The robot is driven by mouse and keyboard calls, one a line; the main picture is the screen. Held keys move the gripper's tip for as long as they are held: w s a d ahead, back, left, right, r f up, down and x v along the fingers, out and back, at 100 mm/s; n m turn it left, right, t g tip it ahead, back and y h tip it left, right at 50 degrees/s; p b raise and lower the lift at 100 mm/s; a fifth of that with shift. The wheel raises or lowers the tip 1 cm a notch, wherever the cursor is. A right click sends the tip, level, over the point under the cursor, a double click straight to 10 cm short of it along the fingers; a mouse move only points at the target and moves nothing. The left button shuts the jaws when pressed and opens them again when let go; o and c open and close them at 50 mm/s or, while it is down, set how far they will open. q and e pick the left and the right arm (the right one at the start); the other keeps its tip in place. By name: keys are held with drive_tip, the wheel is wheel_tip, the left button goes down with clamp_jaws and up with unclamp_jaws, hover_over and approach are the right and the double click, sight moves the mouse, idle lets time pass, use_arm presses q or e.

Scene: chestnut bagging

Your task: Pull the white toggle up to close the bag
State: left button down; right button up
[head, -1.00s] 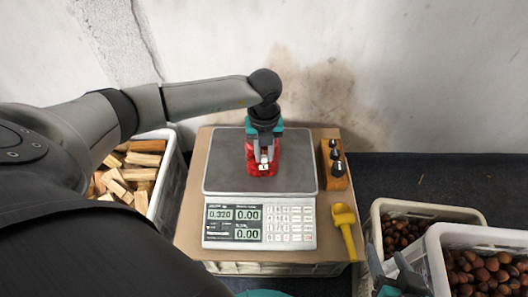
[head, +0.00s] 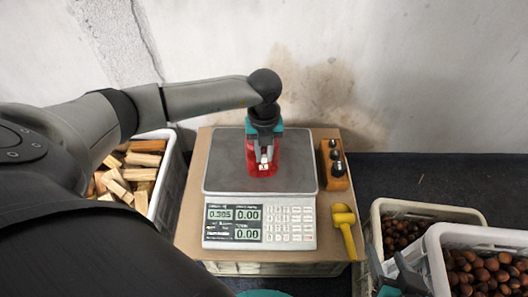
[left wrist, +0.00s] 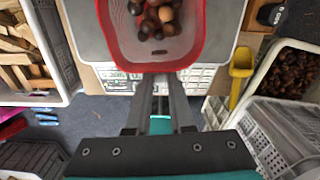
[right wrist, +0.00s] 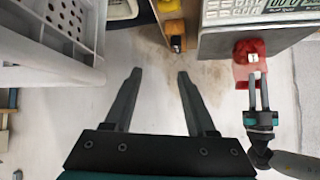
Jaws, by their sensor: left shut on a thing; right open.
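The red net bag (head: 277,156) stands on the weighing scale's plate (head: 225,165). In the left wrist view the bag (left wrist: 110,40) has an open mouth with several chestnuts (left wrist: 158,18) inside. My left gripper (head: 264,150) points down at the bag's front side and is shut on the small white toggle (head: 264,158). The toggle (right wrist: 253,57) also shows between its fingertips in the right wrist view. My right gripper (right wrist: 157,72) is open and empty, apart from the bag, over the floor at the right.
The scale's display (head: 233,222) faces me. A wooden weight block (head: 333,168) and a yellow scoop (head: 345,228) lie right of the scale. Chestnut crates (head: 430,211) stand at the right, a firewood crate (head: 170,185) at the left. The wall is close behind.

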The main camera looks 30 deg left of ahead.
sight(264, 156)
idle(0.3)
use_arm(q)
drive_tip(key=shift+r, duration=0.15)
wheel_tip(264, 156, up, 4)
drive_tip(key=p, duration=0.4)
drive_tip(key=shift+r, duration=0.2)
drive_tip(key=shift+r+p, duration=0.1)
drive_tip(key=shift+p, duration=0.25)
use_arm(e)
drive_tip(key=s+d+f+g+h, duration=0.2)
drive_tip(key=s+d+f+g, duration=0.1)
drive_tip(key=s+d+g, duration=0.1)
drive_tip(key=shift+s+d+m+g+h, duration=0.3)
drive_tip(key=shift+s+d+g+h, duration=0.1)
drive_tip(key=shift+d+g, duration=0.5)
drive_tip(key=shift+d, duration=0.1)
use_arm(q)
drive_tip(key=c, duration=0.7)
unclamp_jaws()
drive_tip(key=shift+r, duration=0.1)
